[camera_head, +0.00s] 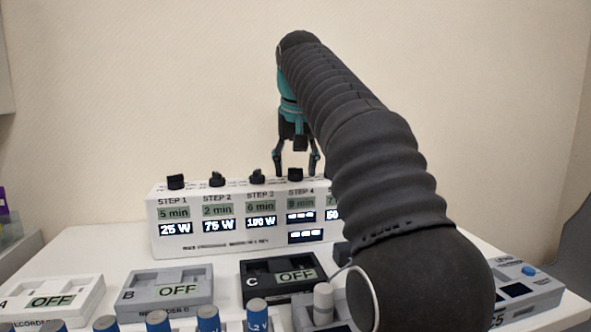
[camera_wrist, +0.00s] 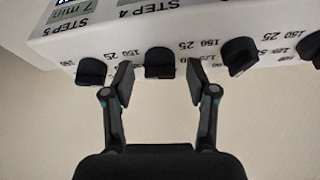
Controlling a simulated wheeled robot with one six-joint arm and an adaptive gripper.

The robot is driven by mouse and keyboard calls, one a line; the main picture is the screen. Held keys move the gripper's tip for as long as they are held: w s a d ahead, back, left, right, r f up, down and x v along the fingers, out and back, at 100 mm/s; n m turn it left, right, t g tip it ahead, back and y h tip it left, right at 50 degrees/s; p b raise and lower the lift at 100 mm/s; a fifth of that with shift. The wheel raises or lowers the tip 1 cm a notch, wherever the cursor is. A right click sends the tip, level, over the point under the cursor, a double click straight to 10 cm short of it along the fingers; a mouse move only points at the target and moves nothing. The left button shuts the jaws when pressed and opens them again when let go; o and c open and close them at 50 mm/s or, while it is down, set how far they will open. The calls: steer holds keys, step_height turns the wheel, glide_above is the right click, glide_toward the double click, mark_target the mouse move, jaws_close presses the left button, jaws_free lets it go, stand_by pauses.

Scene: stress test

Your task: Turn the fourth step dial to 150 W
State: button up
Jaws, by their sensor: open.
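The white programmer box (camera_head: 160,242) stands on the table with black dials along its top. The fourth dial, above the STEP 4 label, shows in the head view (camera_head: 295,175) and in the wrist view (camera_wrist: 159,64). My gripper (camera_head: 296,166) points down over this dial with its fingers apart. In the wrist view my gripper (camera_wrist: 160,82) has one finger on each side of the dial, with gaps visible. The STEP 4 displays (camera_head: 301,217) show short bright marks that I cannot read as a wattage. The dial's pointer direction is unclear.
Neighbouring dials stand close on both sides, including the STEP 3 dial (camera_head: 257,177) and another dial (camera_wrist: 91,71). Recorders A (camera_head: 85,303), B (camera_head: 140,300) and C (camera_head: 258,297) read OFF in front. My arm hides the box's right part.

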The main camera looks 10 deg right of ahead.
jaws_close()
steer(key=shift+a+r+m+h+p, duration=0.1)
steer(key=shift+r+m+h+p, duration=0.15)
steer(key=shift+m+p, duration=0.65)
steer(key=shift+f+m+h+p, duration=0.2)
steer(key=shift+m+h+p, duration=0.15)
steer(key=shift+m+p, duration=0.25)
jaws_free()
